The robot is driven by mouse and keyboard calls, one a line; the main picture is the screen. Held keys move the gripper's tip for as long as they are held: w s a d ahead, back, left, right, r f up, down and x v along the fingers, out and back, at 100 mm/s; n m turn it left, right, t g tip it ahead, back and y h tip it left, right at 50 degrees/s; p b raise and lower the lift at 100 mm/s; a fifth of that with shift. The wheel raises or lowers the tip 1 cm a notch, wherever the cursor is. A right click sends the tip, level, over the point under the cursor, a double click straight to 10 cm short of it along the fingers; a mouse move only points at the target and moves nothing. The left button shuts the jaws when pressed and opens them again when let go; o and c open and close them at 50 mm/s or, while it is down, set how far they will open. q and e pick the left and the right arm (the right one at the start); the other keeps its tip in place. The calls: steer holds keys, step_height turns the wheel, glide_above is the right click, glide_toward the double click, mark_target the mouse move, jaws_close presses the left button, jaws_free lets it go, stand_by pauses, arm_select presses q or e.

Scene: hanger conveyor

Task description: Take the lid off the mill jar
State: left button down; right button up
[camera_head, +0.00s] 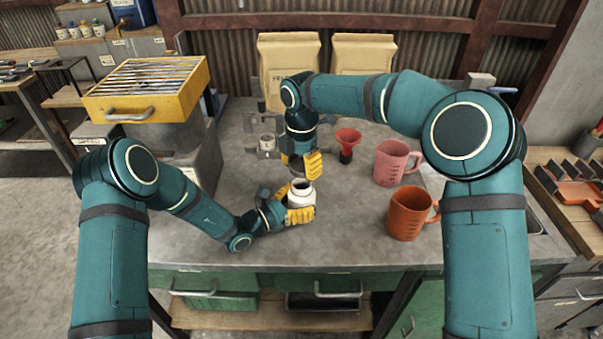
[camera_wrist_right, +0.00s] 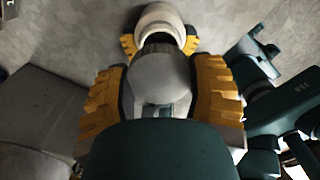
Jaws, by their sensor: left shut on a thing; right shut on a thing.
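The white mill jar (camera_head: 301,194) is upright above the grey bench, its dark open mouth facing up. My left gripper (camera_head: 298,212) is shut around the jar's body from the side. My right gripper (camera_head: 306,167) is just above the jar and is shut on the lid. In the right wrist view the round grey lid (camera_wrist_right: 161,80) sits between the yellow fingers of my right gripper. The jar (camera_wrist_right: 160,22) shows beyond it there, with its dark mouth apart from the lid and my left gripper's yellow fingers on both sides. In the head view the lid is mostly hidden.
Behind the grippers are a red funnel (camera_head: 348,141) and a small metal cup (camera_head: 267,142). A pink jug (camera_head: 396,163) and an orange jug (camera_head: 409,213) stand to the right. A yellow drawer rack (camera_head: 145,90) is at left. The front bench top is clear.

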arm_select(q)
jaws_free()
